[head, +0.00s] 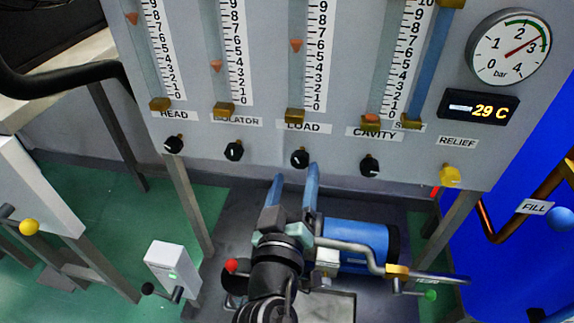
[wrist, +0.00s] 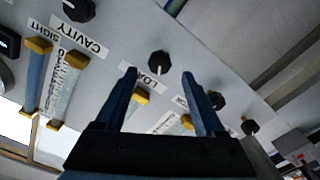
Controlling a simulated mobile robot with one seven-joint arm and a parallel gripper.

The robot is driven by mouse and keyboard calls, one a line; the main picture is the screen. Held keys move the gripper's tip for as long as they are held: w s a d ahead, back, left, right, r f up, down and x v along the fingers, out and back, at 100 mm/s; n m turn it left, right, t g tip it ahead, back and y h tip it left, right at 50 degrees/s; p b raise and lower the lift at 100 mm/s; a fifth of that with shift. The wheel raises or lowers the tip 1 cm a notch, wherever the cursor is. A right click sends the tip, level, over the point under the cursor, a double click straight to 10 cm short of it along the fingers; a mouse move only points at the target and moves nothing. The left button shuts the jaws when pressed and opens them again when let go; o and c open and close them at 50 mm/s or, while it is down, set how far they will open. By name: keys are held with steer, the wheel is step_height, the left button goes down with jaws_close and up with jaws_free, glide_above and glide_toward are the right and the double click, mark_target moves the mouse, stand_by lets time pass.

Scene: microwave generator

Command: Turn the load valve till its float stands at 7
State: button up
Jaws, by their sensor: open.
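The load valve is a black knob (head: 299,158) with a white pointer mark, under the LOAD label (head: 303,126). Its orange float (head: 295,45) stands at about 6 on the load scale (head: 316,60). My gripper (head: 294,179) is open and empty, just below and in front of the load knob. In the wrist view, which shows the panel upside down, the load knob (wrist: 159,64) appears between and slightly beyond the two blue fingertips (wrist: 159,76). The fingers do not appear to touch it.
The isolator knob (head: 234,150) and cavity knob (head: 369,165) flank the load knob, with the head knob (head: 174,144) and yellow relief knob (head: 450,175) farther out. A blue cylinder (head: 358,245) and pipe lie below the panel.

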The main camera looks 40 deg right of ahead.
steer(key=v, duration=0.9)
steer(key=shift+w, duration=0.1)
steer(key=w+a+r+t+y+p, duration=0.2)
steer(key=w+a+r+t, duration=0.1)
steer(key=r, duration=0.6)
steer(key=w+a+r+t+y+p, duration=0.1)
steer(key=w+a+r+t, duration=0.15)
steer(key=r, duration=0.55)
steer(key=w+a+r+t+y+p, duration=0.2)
steer(key=w+a+r, duration=0.2)
steer(key=r, duration=0.5)
steer(key=s+a+r+n+t+y+p, duration=0.1)
steer(key=s+a+r+t+y, duration=0.15)
steer(key=r, duration=0.55)
steer(key=s+a+r+n+t+y+p, duration=0.1)
steer(key=s+a+r+t+y, duration=0.2)
steer(key=r, duration=0.5)
steer(key=s+a+r+n+t+y+p, duration=0.1)
steer(key=s+a+r+n+t+y, duration=0.15)
steer(key=a+r, duration=0.4)
step_height(320, 180, up, 38)
steer(key=w+d+p, duration=0.1)
steer(key=p, duration=3.6)
steer(key=shift+d+m+y, duration=0.3)
steer(key=shift+m, duration=0.15)
